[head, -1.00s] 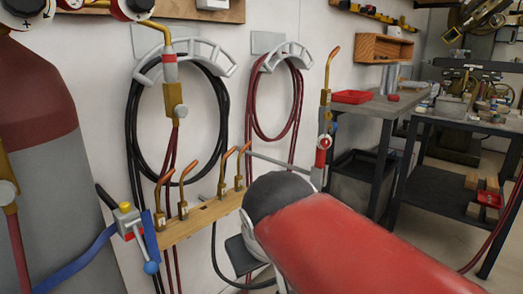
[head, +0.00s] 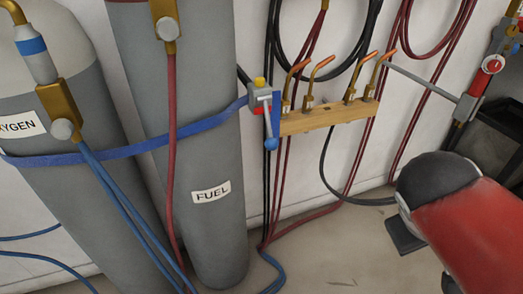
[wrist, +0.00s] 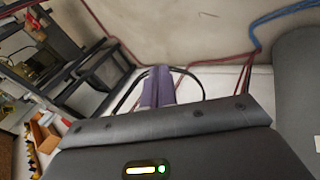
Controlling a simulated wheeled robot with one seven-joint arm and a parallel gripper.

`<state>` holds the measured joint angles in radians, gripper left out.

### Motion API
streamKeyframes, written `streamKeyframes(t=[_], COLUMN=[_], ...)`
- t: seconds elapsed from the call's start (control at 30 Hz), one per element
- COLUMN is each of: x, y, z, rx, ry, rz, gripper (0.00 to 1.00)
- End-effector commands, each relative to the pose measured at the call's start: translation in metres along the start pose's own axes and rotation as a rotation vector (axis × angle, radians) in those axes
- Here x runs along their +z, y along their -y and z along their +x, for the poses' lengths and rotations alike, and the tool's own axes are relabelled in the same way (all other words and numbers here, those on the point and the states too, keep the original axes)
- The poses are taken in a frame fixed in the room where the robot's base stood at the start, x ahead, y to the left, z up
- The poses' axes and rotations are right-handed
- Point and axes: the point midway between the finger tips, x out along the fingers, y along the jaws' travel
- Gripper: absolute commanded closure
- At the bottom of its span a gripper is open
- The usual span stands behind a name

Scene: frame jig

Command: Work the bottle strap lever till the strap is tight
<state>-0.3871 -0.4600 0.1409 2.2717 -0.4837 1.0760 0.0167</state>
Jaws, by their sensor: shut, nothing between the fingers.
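The blue strap (head: 140,147) runs across the grey oxygen cylinder (head: 70,190) and the grey fuel cylinder (head: 205,110). At its right end is the strap ratchet (head: 262,97), a grey body with a yellow top. Its lever hangs down and ends in a blue ball knob (head: 271,143). I cannot tell from the picture how tight the strap is. My gripper is shut and empty in the wrist view (wrist: 160,88), pointing at the floor and wall. It is well away from the lever, which the wrist view does not show. In the head view, my red arm hides most of it.
A wooden torch rack (head: 322,118) with several copper tips sits just right of the ratchet. Hoses (head: 370,150) hang on the wall and trail on the floor. Open floor (head: 340,255) lies between the cylinders and my arm. A dark shelf stand (wrist: 70,65) shows in the wrist view.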

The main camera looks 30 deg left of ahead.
Motion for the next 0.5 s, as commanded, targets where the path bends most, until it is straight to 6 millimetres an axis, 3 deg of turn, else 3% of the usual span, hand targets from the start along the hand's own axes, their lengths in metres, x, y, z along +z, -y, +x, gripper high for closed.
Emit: streamKeyframes(t=[0.03, 0.13, 0.3, 0.4, 0.5], x=[-0.028, -0.083, -0.163, -0.188, -0.199], y=[0.019, 0.052, 0.139, 0.189, 0.224], z=[0.003, -0.014, -0.067, -0.100, -0.126], rx=[0.063, 0.223, 0.493, 0.609, 0.685], ry=[-0.018, -0.079, -0.268, -0.382, -0.466], rz=[-0.154, -0.415, -0.744, -0.849, -0.904], gripper=[1.00, 1.00, 1.00, 1.00, 1.00])
